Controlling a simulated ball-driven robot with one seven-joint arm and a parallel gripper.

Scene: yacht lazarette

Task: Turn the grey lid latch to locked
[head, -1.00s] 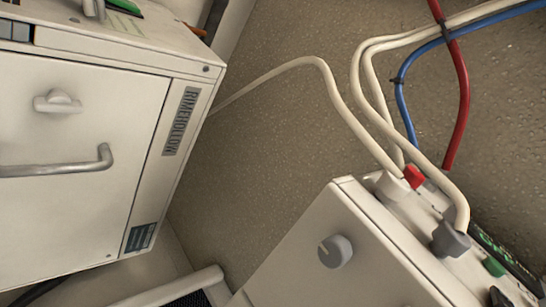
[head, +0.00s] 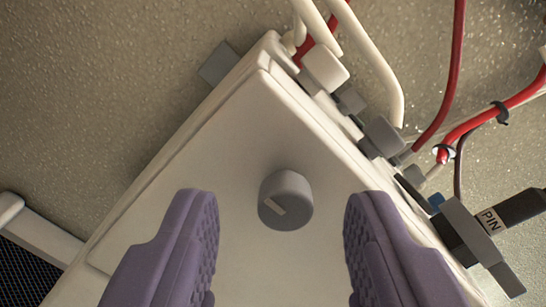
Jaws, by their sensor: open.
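The grey lid latch (head: 286,200) is a round knob on the pale face of a white box (head: 240,140). A light mark on it slants, running from upper left to lower right in the picture. My gripper (head: 280,235) is open, with one purple finger on each side of the knob in the picture and clear gaps between. The fingers look nearer to the camera than the knob and do not touch it. Nothing is held.
Grey and white plugs (head: 382,137) with white and red cables (head: 457,70) line the box's upper right edge. A pale rail with dark mesh (head: 35,235) lies at left. The speckled wall (head: 100,90) is bare at upper left.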

